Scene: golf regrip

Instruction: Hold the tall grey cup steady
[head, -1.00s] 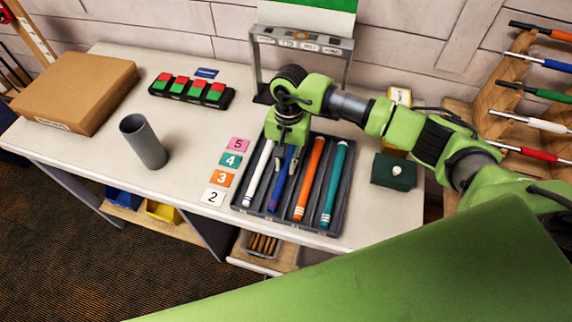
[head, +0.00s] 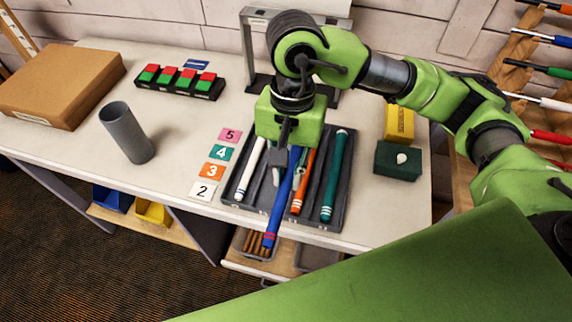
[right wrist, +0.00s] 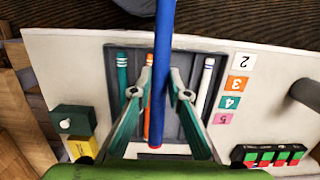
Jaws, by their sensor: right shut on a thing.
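The tall grey cup (head: 127,136) stands upright on the left part of the white table, with no gripper touching it. Part of it shows at the right edge of the right wrist view (right wrist: 305,92). My right gripper (head: 287,172) is over the dark tray (head: 342,205), to the right of the cup. It is shut on a blue golf grip (head: 277,210), which is lifted above the tray and tilted. In the right wrist view the blue grip (right wrist: 163,60) lies between the two fingers. My left gripper is not in view.
The tray holds white (head: 250,172), orange (head: 297,207) and teal (head: 335,175) grips. Number cards (head: 212,171) lie between cup and tray. A cardboard box (head: 62,85), a red-green button bar (head: 180,82) and a green block (head: 397,161) are around. Table around the cup is clear.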

